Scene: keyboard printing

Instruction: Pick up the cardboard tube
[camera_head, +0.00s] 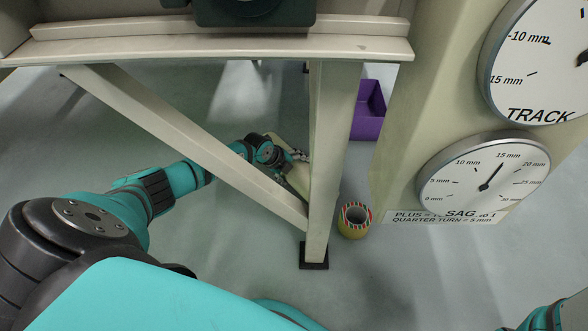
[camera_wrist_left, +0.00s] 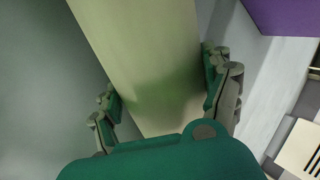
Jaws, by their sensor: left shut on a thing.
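My left gripper (camera_head: 296,156) is down by the floor, behind the slanted brace and beside the upright leg. In the left wrist view its two fingers (camera_wrist_left: 163,85) sit on either side of a long, smooth, pale beige piece, which looks like the cardboard tube (camera_wrist_left: 140,45). The gripper is shut on it. In the head view part of the tube (camera_head: 299,178) shows in the gap between brace and leg; the rest is hidden by the frame and gripper. My right gripper is not in view.
A cream upright leg (camera_head: 335,150) and slanted brace (camera_head: 190,140) stand close around my left arm. A purple bin (camera_head: 369,112) is behind the leg. A short striped-rim roll (camera_head: 354,222) stands on the floor right of the leg. Two dials, including SAG (camera_head: 480,178), are at right.

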